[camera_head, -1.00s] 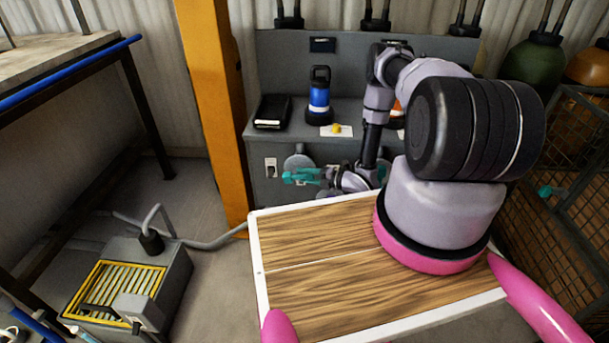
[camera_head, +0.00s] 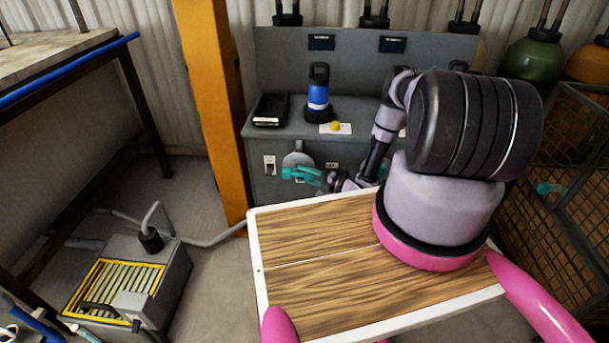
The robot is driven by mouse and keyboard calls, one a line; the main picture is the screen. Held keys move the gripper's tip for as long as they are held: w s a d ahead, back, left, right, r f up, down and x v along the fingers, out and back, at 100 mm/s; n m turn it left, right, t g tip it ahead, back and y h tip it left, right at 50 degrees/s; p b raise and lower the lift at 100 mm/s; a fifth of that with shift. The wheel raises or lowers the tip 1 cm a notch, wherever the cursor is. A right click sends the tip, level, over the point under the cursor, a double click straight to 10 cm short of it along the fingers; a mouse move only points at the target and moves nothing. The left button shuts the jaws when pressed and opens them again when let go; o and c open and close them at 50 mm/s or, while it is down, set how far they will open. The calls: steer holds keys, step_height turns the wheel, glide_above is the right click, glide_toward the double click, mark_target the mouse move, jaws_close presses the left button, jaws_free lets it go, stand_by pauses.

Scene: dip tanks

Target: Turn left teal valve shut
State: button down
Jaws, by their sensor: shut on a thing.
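The left teal valve (camera_head: 299,173) sticks out low on the front of the grey cabinet, below a round grey plate. Its handle points to the left and slightly up. My gripper (camera_head: 323,181) is at the handle's right end, shut on it; the fingertips are small and partly hidden. My arm comes in from the right over the cabinet's front edge. Another teal handle (camera_head: 546,188) shows at the right by the wire cage.
A grey unit with a yellow grille (camera_head: 125,285) lies on the floor.

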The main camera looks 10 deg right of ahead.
steer(key=c, duration=0.7)
jaws_free()
steer(key=shift+a, duration=0.1)
steer(key=v, duration=1.1)
steer(key=shift+a, duration=0.1)
